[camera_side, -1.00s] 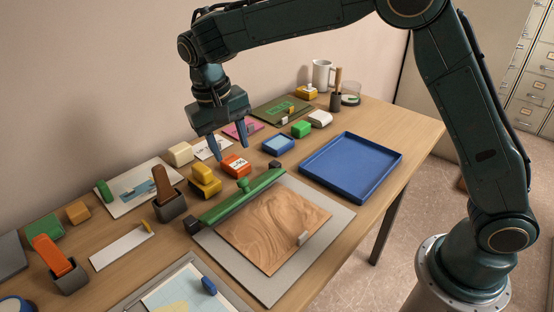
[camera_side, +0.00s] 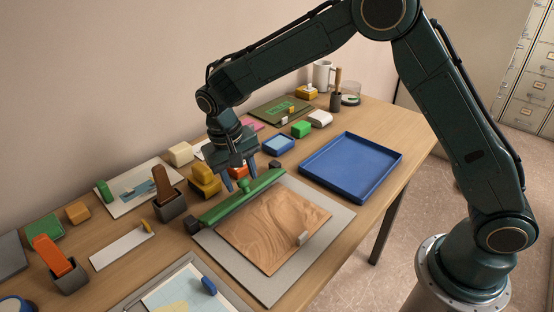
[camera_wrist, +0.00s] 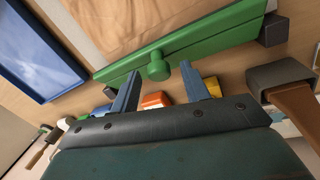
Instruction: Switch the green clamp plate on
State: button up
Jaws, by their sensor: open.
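The green clamp plate (camera_side: 222,206) is a long bar lying across the back edge of a grey board (camera_side: 245,272), with a dark block at each end. A round green knob stands at its middle and shows clearly in the wrist view (camera_wrist: 158,68). A wood-grain sheet (camera_side: 270,225) lies on the board in front of the bar. My gripper (camera_side: 240,184) is open and points down just behind the bar, close to the knob. In the wrist view its two blue fingers (camera_wrist: 160,88) are apart, one on each side of the knob's line. I cannot tell whether they touch anything.
An orange block (camera_side: 238,170) and yellow blocks (camera_side: 205,180) sit close behind my gripper. A blue tray (camera_side: 350,165) lies to the right. A dark holder with a brown handle (camera_side: 168,195) stands left.

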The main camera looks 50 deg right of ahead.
jog(key=c, duration=1)
jog(key=shift+w, duration=0.1)
jog(key=shift+w+r+g, duration=0.15)
jog(key=shift+w+g, duration=0.65)
jog(key=shift+g, duration=0.5)
jog(key=o, duration=1)
